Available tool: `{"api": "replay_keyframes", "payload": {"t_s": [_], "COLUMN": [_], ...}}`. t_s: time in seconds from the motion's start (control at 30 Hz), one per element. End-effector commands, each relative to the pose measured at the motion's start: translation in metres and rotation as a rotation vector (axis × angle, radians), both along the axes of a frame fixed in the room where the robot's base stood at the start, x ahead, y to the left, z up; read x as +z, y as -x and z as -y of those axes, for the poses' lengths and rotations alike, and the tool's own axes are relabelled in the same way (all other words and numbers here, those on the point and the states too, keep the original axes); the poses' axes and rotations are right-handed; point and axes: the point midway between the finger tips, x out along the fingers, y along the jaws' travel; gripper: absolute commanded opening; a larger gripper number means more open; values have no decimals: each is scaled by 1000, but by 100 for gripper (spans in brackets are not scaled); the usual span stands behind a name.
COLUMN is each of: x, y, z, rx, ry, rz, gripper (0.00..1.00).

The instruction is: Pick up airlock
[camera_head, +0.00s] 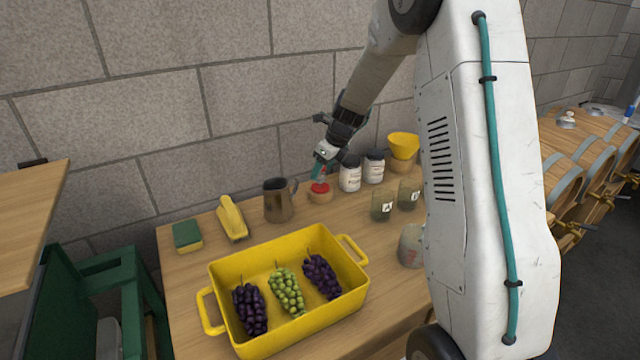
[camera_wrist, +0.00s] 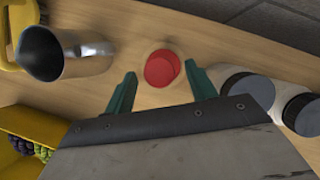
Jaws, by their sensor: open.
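A small red round piece (camera_head: 320,187), seemingly the airlock's cap, sits on a wooden holder on the table by the wall. In the wrist view the red piece (camera_wrist: 162,68) shows from above, between my two teal fingers. My gripper (camera_head: 319,172) is above it, pointing down. In the wrist view my gripper (camera_wrist: 160,78) is open, with a gap on each side of the red piece and nothing held. The lower part of the red piece is hidden from above.
A metal pitcher (camera_head: 278,203) stands close on the left, and dark-lidded white jars (camera_head: 350,177) close on the right. A yellow tray (camera_head: 225,278) with grapes is in front. Glass jars (camera_head: 381,207) stand right of it. Barrels (camera_head: 588,150) are far right.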

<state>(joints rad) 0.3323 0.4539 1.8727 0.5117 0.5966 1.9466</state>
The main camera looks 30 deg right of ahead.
Motion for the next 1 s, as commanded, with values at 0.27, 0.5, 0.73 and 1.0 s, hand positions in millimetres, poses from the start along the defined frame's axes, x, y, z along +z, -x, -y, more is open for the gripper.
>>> {"api": "replay_keyframes", "payload": {"t_s": [0.27,0.5,0.73,1.0], "x": [-26,-25,-25,-19], "y": [-11,-10,-10,-11], "z": [-4,-3,-4,-3], "rx": [1,1,1,2], "ry": [1,1,1,1], "rz": [1,1,1,3], "gripper": [56,45,8,8]}}
